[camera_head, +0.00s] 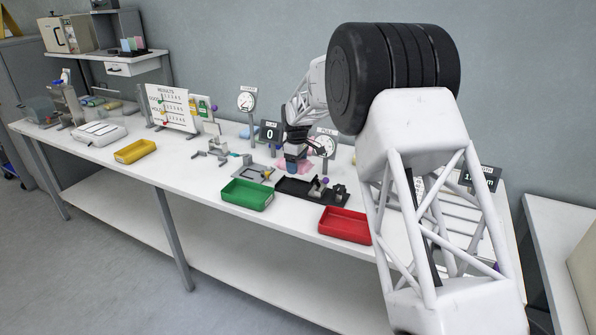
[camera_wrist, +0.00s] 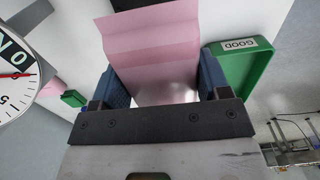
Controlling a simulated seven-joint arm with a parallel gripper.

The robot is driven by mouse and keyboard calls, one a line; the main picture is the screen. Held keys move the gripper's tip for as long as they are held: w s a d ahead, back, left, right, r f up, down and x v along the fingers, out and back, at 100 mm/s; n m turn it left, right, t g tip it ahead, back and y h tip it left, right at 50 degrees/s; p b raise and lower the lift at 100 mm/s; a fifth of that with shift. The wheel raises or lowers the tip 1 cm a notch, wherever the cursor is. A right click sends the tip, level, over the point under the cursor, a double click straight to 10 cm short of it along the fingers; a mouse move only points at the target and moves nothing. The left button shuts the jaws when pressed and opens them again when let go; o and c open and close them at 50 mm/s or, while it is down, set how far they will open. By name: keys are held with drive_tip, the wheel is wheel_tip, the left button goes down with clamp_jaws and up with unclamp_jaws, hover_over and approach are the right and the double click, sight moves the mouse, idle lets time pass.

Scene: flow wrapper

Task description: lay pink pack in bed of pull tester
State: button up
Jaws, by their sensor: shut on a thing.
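The pink pack (camera_wrist: 152,42) is between the two blue fingers of my gripper (camera_wrist: 162,84) in the wrist view, its ridged sheet reaching away from me. In the head view my gripper (camera_head: 293,163) is above the bench, with a little of the pink pack (camera_head: 281,163) showing beside it. My gripper is shut on the pack. The pull tester is the long black base (camera_head: 293,189) with small fittings at its right end, below the dial marked PULL (camera_head: 326,145). My gripper is over the tester's back left part. Its bed is partly hidden, and I cannot tell whether the pack touches it.
A green tray (camera_head: 247,194), labelled GOOD in the wrist view (camera_wrist: 240,68), stands left of the tester. A red tray (camera_head: 344,225) stands to its right. A grey fixture (camera_head: 253,173) is close on the left. My arm hides the bench's right side.

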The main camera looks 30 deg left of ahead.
drive_tip(key=shift+w+a+r, duration=0.1)
drive_tip(key=shift+w+a, duration=0.2)
drive_tip(key=shift+w, duration=0.25)
drive_tip(key=shift+f, duration=0.2)
hover_over(300, 188)
drive_tip(key=a, duration=0.1)
drive_tip(key=shift+a+f, duration=0.2)
drive_tip(key=shift+f, duration=2.55)
drive_tip(key=shift+d+f, duration=0.45)
drive_tip(key=shift+d, duration=0.25)
drive_tip(key=shift+f, duration=0.5)
drive_tip(key=o, duration=1)
drive_tip(key=shift+r, duration=0.1)
